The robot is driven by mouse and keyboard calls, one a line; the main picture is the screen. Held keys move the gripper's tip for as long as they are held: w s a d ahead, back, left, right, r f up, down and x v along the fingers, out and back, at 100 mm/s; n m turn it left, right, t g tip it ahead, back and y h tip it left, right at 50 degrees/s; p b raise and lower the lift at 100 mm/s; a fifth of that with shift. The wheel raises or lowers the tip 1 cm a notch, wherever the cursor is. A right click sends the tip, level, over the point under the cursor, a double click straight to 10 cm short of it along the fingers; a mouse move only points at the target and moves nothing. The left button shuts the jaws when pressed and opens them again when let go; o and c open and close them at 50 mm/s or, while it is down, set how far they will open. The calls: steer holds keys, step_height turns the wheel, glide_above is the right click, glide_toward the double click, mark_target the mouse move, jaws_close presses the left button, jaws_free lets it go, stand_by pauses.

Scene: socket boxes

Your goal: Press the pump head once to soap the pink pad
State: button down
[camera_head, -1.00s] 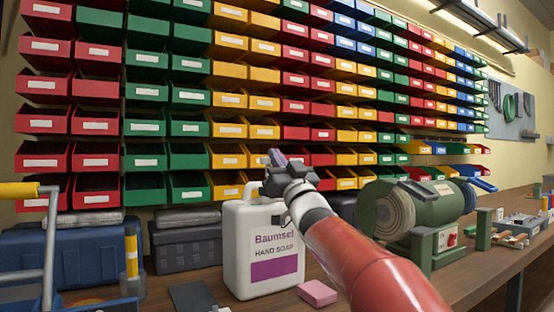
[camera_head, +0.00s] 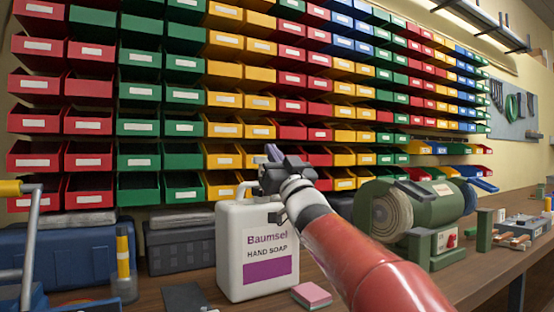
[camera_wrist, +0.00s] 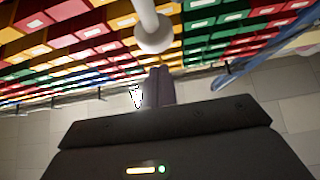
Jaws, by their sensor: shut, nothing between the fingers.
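A white soap bottle (camera_head: 240,268) labelled "Baumsel Hand Soap" stands upright on the bench in the head view. A white curved part (camera_head: 244,189) rises at its top left; I cannot tell whether it is spout or handle. The pink pad (camera_head: 312,295) lies flat on the bench, to the right of the bottle's base. My gripper (camera_head: 273,153) is shut and empty above the bottle's top right, hiding part of it. In the wrist view a white rod with a rounded end (camera_wrist: 154,36), probably the pump, is close to the shut fingertips (camera_wrist: 159,72). Contact cannot be told.
A green bench grinder (camera_head: 425,212) stands right of my arm. A blue case (camera_head: 70,260) and a dark grey case (camera_head: 178,247) are on the left, with a dark flat piece (camera_head: 184,297) in front. Rows of coloured bins (camera_head: 240,100) fill the back wall.

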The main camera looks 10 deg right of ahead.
steer(key=b+v, duration=0.2)
steer(key=v, duration=0.6)
steer(key=shift+s+f, duration=0.15)
steer(key=shift+s, duration=0.2)
steer(key=shift+a, duration=0.1)
